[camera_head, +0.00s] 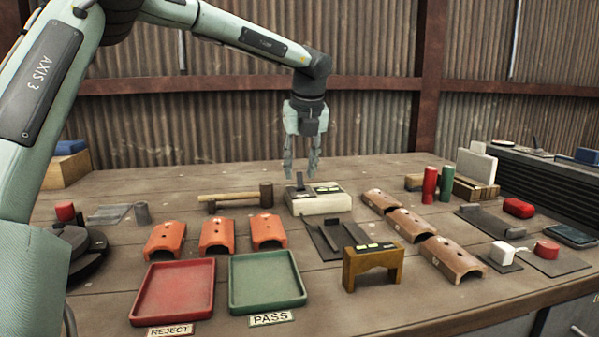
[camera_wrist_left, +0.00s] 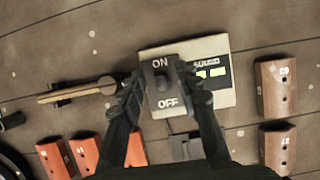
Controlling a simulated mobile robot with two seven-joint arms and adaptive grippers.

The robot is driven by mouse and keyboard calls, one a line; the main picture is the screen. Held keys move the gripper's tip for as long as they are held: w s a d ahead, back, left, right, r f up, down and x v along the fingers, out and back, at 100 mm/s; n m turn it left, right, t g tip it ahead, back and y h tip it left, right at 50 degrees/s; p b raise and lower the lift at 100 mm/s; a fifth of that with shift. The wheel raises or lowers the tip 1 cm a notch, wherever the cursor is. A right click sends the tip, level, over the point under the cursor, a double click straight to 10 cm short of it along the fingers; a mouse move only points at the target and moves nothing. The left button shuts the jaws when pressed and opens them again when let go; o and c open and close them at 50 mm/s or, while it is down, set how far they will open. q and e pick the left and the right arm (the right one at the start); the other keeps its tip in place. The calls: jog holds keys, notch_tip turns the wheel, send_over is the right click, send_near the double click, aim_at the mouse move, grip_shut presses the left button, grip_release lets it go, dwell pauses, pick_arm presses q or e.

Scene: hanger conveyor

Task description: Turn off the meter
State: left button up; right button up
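The meter (camera_head: 320,204) is a pale box on the workbench, with a dark switch panel on its left and a lit yellow-green display on its right. In the left wrist view the meter (camera_wrist_left: 222,98) shows a black switch lever (camera_wrist_left: 161,80) between the words ON above and OFF below; which way it is set is hard to tell. My left gripper (camera_head: 301,172) points down just above the meter's switch side. In the wrist view its fingers (camera_wrist_left: 166,90) are apart, one on each side of the switch panel, with nothing held. My right gripper is not in view.
A wooden mallet (camera_head: 240,196) lies left of the meter. Orange half-round pieces (camera_head: 216,234) and brown ones (camera_head: 410,225) lie to either side. A red tray (camera_head: 174,316) and a green tray (camera_head: 268,306) are in front. A brown gauge block (camera_head: 372,265) stands at front right.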

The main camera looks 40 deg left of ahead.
pick_arm(q)
jog(key=shift+x, duration=0.95)
jog(key=shift+r, duration=0.1)
jog(key=shift+c, duration=0.6)
jog(key=shift+a, duration=0.1)
grip_shut()
